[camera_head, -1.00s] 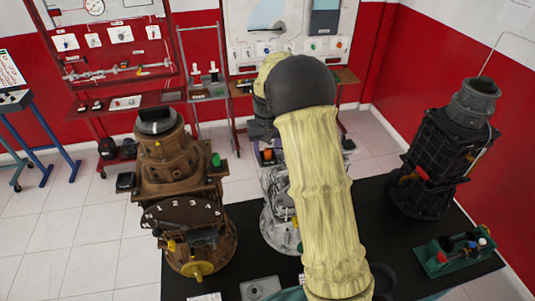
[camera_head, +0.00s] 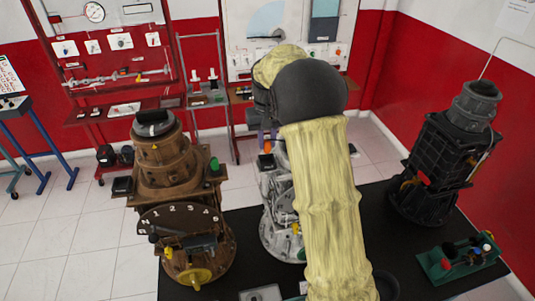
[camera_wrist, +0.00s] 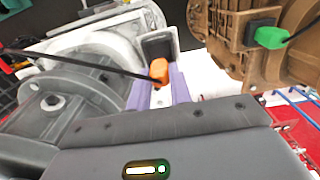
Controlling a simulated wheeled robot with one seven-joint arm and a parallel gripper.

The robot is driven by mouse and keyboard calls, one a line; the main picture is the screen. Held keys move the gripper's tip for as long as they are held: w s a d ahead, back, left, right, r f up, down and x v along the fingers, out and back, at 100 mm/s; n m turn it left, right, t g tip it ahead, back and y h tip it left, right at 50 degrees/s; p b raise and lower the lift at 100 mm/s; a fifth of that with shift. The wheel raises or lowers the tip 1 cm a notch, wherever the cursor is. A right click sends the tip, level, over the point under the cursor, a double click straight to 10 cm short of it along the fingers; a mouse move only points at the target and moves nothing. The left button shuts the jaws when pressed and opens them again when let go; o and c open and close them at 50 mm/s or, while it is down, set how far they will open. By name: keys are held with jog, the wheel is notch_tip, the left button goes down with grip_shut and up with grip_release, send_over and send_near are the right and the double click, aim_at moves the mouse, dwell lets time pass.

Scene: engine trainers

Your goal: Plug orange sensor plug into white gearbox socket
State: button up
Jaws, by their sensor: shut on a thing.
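The orange sensor plug (camera_wrist: 159,70) is between the lavender fingers of my gripper (camera_wrist: 159,90) in the wrist view, and the gripper is shut on it. A thin black cable runs from it to the left. A dark socket block (camera_wrist: 158,46) on the white gearbox (camera_wrist: 92,50) is directly behind the plug, overlapping it in the picture. I cannot tell whether they touch or the plug is inside. In the head view the orange plug (camera_head: 267,147) is a small spot beside the white gearbox (camera_head: 272,190), and my arm hides much of that gearbox.
A brown gearbox (camera_head: 163,205) with a green plug (camera_wrist: 271,38) stands left of the white one in the head view. A black gearbox (camera_head: 430,165) and a green base with coloured parts (camera_head: 462,257) are at the right. Bare black tabletop (camera_head: 395,240) lies between.

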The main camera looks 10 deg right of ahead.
aim_at(267, 140)
notch_tip(267, 140, up, 5)
jog(key=shift+r+b, duration=0.15)
jog(key=shift+b, duration=0.5)
